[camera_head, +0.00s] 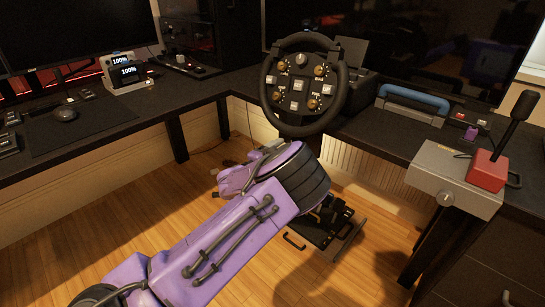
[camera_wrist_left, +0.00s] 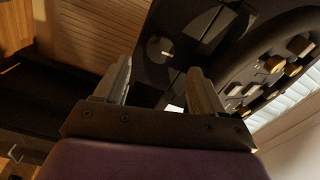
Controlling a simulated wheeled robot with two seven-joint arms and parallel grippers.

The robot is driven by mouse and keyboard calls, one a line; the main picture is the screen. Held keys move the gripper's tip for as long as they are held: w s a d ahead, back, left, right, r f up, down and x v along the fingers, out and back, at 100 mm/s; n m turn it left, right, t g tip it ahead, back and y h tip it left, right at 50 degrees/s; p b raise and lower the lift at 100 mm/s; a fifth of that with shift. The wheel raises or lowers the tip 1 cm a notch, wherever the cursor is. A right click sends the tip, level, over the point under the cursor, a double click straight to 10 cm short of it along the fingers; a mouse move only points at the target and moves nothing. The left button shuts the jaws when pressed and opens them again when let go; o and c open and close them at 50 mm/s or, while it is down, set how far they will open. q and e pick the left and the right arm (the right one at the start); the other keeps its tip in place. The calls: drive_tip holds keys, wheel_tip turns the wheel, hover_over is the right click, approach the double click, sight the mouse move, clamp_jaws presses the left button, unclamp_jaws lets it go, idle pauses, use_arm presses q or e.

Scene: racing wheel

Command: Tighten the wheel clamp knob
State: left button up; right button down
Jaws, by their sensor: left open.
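The racing wheel (camera_head: 303,85) stands at the desk's inner corner, with a dark rim and several buttons and dials. Part of it also shows at the right of the left wrist view (camera_wrist_left: 275,75). My left arm reaches toward the desk edge below the wheel, and its forearm hides part of that area. My left gripper (camera_wrist_left: 160,75) is open, its two fingers apart with nothing visibly held. Dark round parts (camera_wrist_left: 160,46) of the wheel mount lie beyond the fingertips. I cannot tell for certain which of them is the clamp knob. My right gripper is not in view.
The black corner desk (camera_head: 365,135) runs left and right. A red-based shifter (camera_head: 488,170) sits on a grey box (camera_head: 450,185) at the right. Pedals (camera_head: 325,220) stand on the wooden floor below. Monitors stand behind the desk. Floor at the left is clear.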

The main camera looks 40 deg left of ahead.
use_arm(q)
drive_tip(key=s, duration=0.4)
drive_tip(key=shift+s+a, duration=0.15)
drive_tip(key=shift+s, duration=0.25)
